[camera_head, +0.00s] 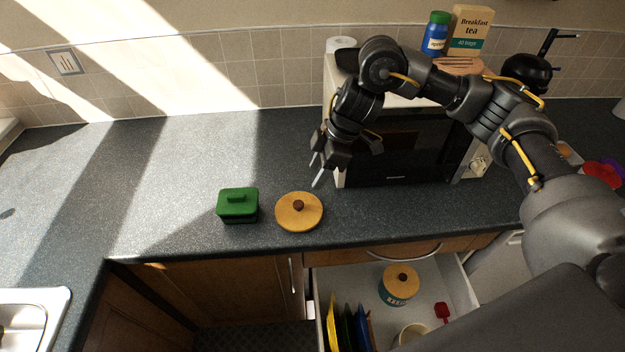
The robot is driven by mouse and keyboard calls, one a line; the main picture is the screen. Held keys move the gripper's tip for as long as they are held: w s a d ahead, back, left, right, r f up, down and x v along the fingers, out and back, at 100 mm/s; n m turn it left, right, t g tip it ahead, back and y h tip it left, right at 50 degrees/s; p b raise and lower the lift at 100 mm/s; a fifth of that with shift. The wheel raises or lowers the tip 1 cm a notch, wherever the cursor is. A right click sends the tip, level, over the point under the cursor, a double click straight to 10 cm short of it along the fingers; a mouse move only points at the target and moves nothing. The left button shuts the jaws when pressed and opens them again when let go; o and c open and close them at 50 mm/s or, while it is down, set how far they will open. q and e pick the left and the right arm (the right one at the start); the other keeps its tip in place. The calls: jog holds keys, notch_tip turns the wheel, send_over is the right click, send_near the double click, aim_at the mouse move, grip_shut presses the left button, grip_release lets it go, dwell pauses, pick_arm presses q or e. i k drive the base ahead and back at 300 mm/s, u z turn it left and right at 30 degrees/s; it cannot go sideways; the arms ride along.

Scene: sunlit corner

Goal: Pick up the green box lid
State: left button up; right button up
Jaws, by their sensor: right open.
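The green box (238,217) stands on the dark countertop, left of the middle of the view. Its green lid (237,201), with a small raised handle, sits on top of it. My right gripper (317,173) is open and empty above the counter in front of the microwave. It is to the right of the green box and higher in the picture, apart from it. My left gripper is not in view.
A round yellow wooden lid (299,212) lies just right of the green box. The microwave (400,150) stands behind my right arm. An open drawer (440,290) below holds a teal canister (398,290) and plates. The counter (160,190) to the left is clear.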

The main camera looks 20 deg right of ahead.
aim_at(236, 201)
jog(key=k, duration=1)
